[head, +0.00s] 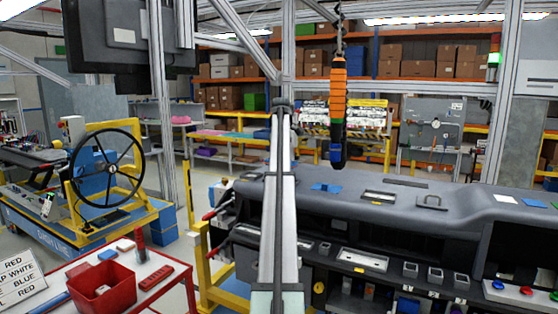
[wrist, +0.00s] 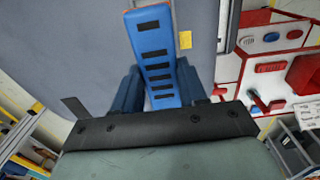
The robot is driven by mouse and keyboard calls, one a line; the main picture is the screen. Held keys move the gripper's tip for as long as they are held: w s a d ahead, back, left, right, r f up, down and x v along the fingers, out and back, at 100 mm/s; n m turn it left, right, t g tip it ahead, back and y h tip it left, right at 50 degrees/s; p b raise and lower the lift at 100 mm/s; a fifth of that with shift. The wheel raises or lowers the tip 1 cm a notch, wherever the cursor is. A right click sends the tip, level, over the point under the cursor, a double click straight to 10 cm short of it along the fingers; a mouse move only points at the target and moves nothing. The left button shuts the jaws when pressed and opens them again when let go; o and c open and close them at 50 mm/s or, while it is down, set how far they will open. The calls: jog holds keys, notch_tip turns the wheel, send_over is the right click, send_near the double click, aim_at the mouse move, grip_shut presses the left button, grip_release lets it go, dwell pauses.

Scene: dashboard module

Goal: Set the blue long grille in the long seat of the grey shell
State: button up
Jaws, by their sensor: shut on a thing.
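The blue long grille (wrist: 155,62) is a narrow bar with a row of dark slots. In the wrist view it stands between the two dark blue fingers of my gripper (wrist: 160,92), which are shut on it. Its far end points to the top of the picture; its near end is hidden by the gripper body. I cannot make out the grille or gripper in the head view. The grey shell (head: 465,204) is the long dashboard at the right of the head view. A long pale recess (head: 362,259) and a slot (head: 379,196) are in it; I cannot tell which is the long seat.
A red bin (head: 103,287) stands on the red-edged cart at lower left of the head view. An orange-black tool (head: 338,105) hangs above the shell. A steering wheel stand (head: 105,170) is at left. In the wrist view, red and blue parts (wrist: 268,67) lie at right.

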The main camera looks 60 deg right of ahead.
jog(key=shift+f, duration=0.15)
jog(key=shift+f, duration=2.8)
jog(key=o, duration=1.1)
jog(key=shift+o, duration=0.2)
jog(key=r, duration=0.5)
jog(key=shift+w+a+r, duration=0.3)
jog(key=shift+w+r, duration=0.05)
jog(key=w+a+f+n, duration=0.3)
jog(key=w+a+f, duration=0.2)
jog(key=w+a, duration=0.5)
jog(key=w+a+f+n, duration=0.4)
jog(key=w+a+f, duration=0.2)
jog(key=w+a, duration=0.4)
jog(key=shift+w+a, duration=0.2)
jog(key=shift+w, duration=0.8)
